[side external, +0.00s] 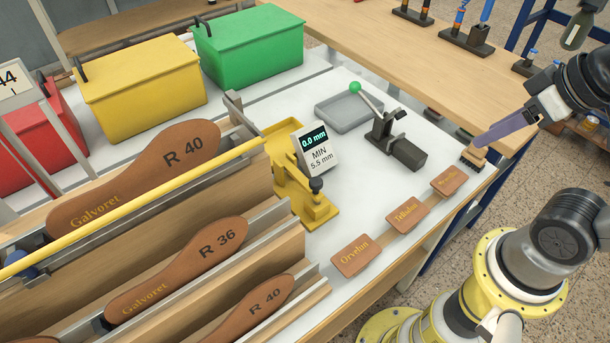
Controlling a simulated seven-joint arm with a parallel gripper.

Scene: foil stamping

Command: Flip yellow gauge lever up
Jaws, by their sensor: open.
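The yellow gauge (318,214) stands on the white table at the picture's middle. Its tilted display (316,147) reads 0.0 mm and MIN 5.5 mm. A grey bar (243,114) rises at the gauge's back left and looks like its lever; its lower end is partly hidden. My gripper (481,144) is at the right, over the table's right edge, well apart from the gauge. Its purple fingers point left and down and are seen nearly edge-on. It is open, with no gauge part between the fingers.
A black toggle device (397,142) with a green-knobbed handle (355,88) stands between gauge and gripper, beside a grey tray (349,112). A small brush-like block (473,157) sits below my fingertips. Leather tags (408,215) line the front edge. A sole rack (200,255) crowds the left.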

